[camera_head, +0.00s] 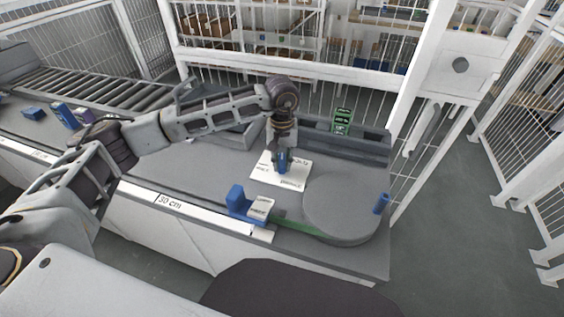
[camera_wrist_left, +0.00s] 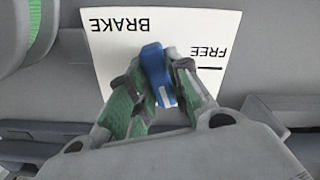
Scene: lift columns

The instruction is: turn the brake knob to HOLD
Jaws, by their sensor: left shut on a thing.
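The blue brake knob (camera_wrist_left: 154,70) stands on a white plate (camera_wrist_left: 105,52) printed BRAKE and FREE, which read upside down in the left wrist view. A white stripe marks the knob. My left gripper (camera_wrist_left: 157,92) is shut on the knob, one green-padded finger on each side. In the head view, the plate (camera_head: 297,182) lies on the grey bench and my left gripper (camera_head: 283,160) points down onto the knob from above. The HOLD mark cannot be read in either view. My right gripper is not in view.
A round grey disc (camera_head: 345,208) with a green strip lies right of the plate. A green sign (camera_head: 342,121) stands behind. Mesh fencing and a roller conveyor (camera_head: 100,85) lie beyond.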

